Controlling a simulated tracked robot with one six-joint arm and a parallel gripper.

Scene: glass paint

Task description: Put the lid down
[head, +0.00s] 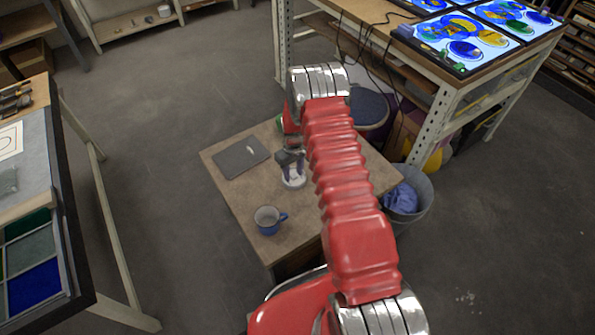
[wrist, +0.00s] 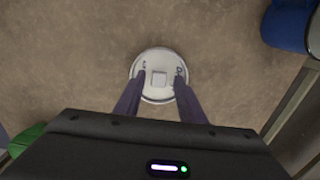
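The lid (wrist: 148,94) is a white round disc with a small square knob on top. It shows below the fingers in the wrist view and as a small white disc (head: 294,182) over the low table in the head view. My gripper (wrist: 161,77) points down at it, one finger on each side of the knob. Gaps show between the knob and both fingers, so my gripper (head: 292,172) looks open around it. I cannot tell whether the fingertips touch the lid's top. The lid looks flat and lies on or very near the tabletop.
The low table (head: 235,190) also holds a dark flat board (head: 241,157) and a mug (head: 267,220) with a blue handle. A bucket (head: 424,203) with blue cloth stands at its right. Workbenches flank it left and right. Bare tabletop lies between board and mug.

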